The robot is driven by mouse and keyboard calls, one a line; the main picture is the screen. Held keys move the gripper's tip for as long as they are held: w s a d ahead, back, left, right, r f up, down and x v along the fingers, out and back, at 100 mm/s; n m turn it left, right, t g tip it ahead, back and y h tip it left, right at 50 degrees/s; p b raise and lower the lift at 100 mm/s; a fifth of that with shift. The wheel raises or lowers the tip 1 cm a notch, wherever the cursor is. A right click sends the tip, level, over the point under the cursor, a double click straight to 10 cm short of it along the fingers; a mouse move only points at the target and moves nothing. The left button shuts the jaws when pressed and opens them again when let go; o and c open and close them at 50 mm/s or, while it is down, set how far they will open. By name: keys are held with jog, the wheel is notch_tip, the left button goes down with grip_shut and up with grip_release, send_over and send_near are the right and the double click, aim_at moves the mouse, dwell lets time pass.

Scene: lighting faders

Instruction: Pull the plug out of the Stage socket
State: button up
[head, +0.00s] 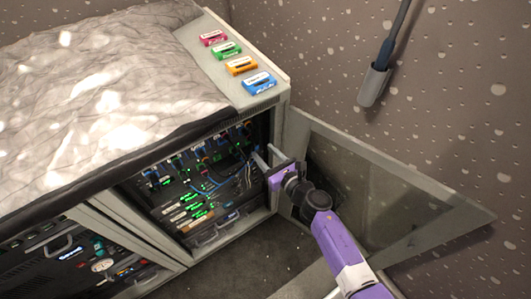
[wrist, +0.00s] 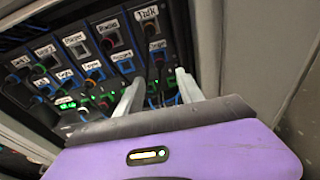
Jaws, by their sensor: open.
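A dark socket panel (wrist: 125,62) with several labelled sockets and plugs fills the upper left of the wrist view. The label that looks most like "Stage" (wrist: 156,45) is at the panel's right side, though the small print is hard to read. A reddish plug (wrist: 158,58) sits just below that label. My gripper (wrist: 157,78) is open, its two pale fingers pointing at the panel either side of that plug's column. No plug is seen gripped. In the head view my gripper (head: 262,151) is at the cabinet opening's right side; the plugs there are too small to tell apart.
The open cabinet door (head: 385,190) stands close to the right of my arm. A crumpled cover (head: 90,75) lies on the cabinet top, beside several coloured labelled blocks (head: 241,66). Blue cables (head: 208,186) and green lights fill the cabinet. A holder (head: 373,84) hangs on the wall.

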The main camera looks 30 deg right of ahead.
aim_at(251, 139)
jog(key=shift+w+f+b, duration=0.25)
jog(key=shift+w+b, duration=0.3)
jog(key=shift+w, duration=0.95)
jog(key=shift+w+f+b, duration=0.2)
jog(key=shift+w+b, duration=0.4)
jog(key=shift+w, duration=0.85)
jog(key=shift+w+f+b, duration=0.25)
jog(key=shift+w+b, duration=0.3)
jog(key=shift+w, duration=0.95)
grip_shut()
jog(key=shift+s, duration=0.1)
jog(key=shift+s+p, duration=0.5)
jog(key=shift+s, duration=1.7)
jog(key=shift+s, duration=0.1)
